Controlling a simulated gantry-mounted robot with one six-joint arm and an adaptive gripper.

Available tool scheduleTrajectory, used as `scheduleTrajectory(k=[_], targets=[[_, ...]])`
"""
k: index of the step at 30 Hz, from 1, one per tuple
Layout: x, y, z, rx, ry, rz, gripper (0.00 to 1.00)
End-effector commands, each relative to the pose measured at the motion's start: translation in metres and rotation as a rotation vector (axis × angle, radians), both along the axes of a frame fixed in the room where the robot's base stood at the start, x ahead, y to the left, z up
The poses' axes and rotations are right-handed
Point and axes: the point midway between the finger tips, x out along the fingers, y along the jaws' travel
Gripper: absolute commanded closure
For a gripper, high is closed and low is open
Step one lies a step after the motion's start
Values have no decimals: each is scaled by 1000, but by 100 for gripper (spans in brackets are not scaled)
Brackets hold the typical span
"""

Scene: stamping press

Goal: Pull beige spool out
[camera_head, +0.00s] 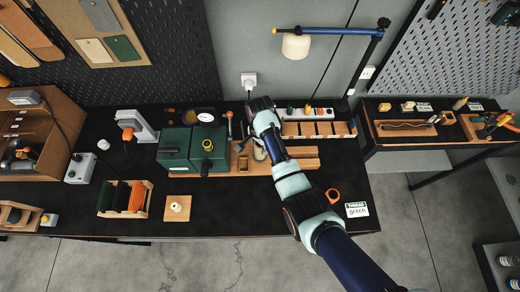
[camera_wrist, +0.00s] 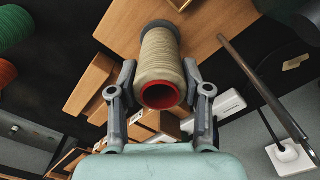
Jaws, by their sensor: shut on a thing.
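The beige spool (camera_wrist: 160,60) is wound with ribbed thread and has a red-rimmed hollow core facing the wrist camera. Its far end has a dark collar against a wooden board (camera_wrist: 117,22). My gripper (camera_wrist: 159,75) has one finger on each side of the spool and is shut on it. In the head view the spool (camera_head: 260,154) is a small pale patch beside my wrist, over the wooden stand (camera_head: 292,163). My arm hides most of the gripper there. I cannot tell whether the spool still touches the board.
A green machine (camera_head: 195,148) stands left of the spool. A thin metal rod (camera_wrist: 262,85) runs close by on the right in the wrist view. A wooden rack (camera_head: 318,129) stands behind.

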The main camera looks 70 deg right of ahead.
Motion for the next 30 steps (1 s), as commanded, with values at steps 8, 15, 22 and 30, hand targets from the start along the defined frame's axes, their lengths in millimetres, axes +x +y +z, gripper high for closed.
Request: scheduleTrajectory(k=[8, 15, 22, 30], targets=[[0, 0, 25, 0, 0, 0, 94], [0, 0, 48, 0, 0, 0, 94], [0, 0, 70, 0, 0, 0, 94], [0, 0, 95, 0, 0, 0, 94]])
